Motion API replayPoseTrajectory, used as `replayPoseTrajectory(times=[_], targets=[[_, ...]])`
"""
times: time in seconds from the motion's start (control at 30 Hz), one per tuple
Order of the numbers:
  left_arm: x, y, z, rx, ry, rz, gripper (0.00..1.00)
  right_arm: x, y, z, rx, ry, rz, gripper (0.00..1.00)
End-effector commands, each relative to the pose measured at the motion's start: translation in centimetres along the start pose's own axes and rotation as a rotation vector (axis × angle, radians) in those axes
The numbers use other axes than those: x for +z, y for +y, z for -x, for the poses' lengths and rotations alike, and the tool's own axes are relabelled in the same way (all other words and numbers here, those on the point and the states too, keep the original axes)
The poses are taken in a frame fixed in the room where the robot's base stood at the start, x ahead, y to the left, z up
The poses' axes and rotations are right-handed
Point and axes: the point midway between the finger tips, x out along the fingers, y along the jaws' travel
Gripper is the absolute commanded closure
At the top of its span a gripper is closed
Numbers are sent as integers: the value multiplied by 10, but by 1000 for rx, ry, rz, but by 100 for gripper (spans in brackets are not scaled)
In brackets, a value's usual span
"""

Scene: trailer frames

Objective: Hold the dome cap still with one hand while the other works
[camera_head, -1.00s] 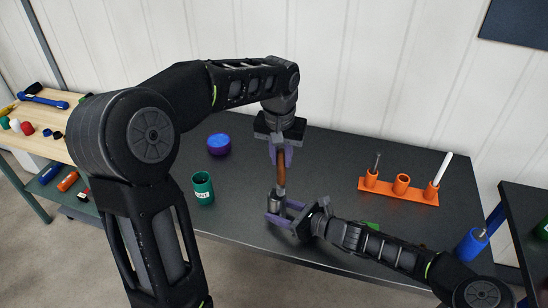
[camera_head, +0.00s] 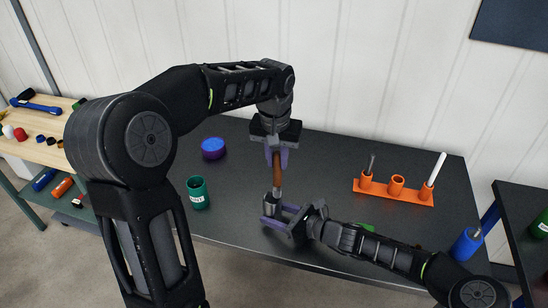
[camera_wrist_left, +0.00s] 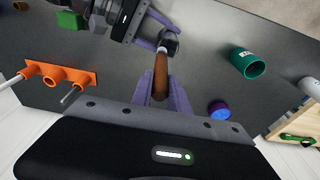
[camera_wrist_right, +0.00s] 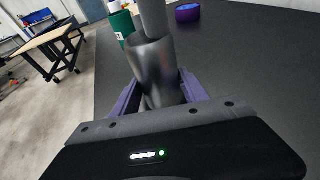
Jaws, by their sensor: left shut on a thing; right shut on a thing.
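A grey metal piece, which I take to be the dome cap (camera_head: 270,204), stands upright low over the dark table. My right gripper (camera_head: 272,216) is shut on it from the side; it fills the space between the purple fingers in the right wrist view (camera_wrist_right: 153,70). My left gripper (camera_head: 277,156) is above, shut on the brown handle (camera_head: 277,172) of a tool that points down. The handle also shows in the left wrist view (camera_wrist_left: 160,76). The tool's grey shaft (camera_wrist_right: 153,18) meets the top of the metal piece; its tip is hidden.
A green labelled cup (camera_head: 198,193) and a blue-purple round container (camera_head: 213,148) stand left of the grippers. An orange rack (camera_head: 395,192) with a grey tool and a white rod stands right. A blue holder (camera_head: 466,243) is near the right edge. A green piece is partly hidden behind my right arm.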

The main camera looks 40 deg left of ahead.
Motion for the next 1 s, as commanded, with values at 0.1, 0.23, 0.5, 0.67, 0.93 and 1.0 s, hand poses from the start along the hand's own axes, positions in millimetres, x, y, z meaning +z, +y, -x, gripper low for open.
replayPoseTrajectory(times=[0.1, 0.23, 0.5, 0.67, 0.93, 1.0], targets=[[0, -12, 0, 0, 0, 3, 100, 0, 0, 0, 0, 0, 0, 71], [-1, -24, 0, 0, 0, 3, 100, 0, 0, 0, 0, 0, 0, 71], [9, -13, 1, 1, 0, -3, 100, 0, 0, 0, 0, 0, 0, 71], [16, 0, 2, 1, 0, -2, 100, 0, 0, 0, 0, 0, 0, 71], [20, -10, 3, -1, 0, 3, 100, 0, 0, 0, 0, 0, 0, 71], [19, -17, 3, -1, 0, 4, 100, 0, 0, 0, 0, 0, 0, 71]])
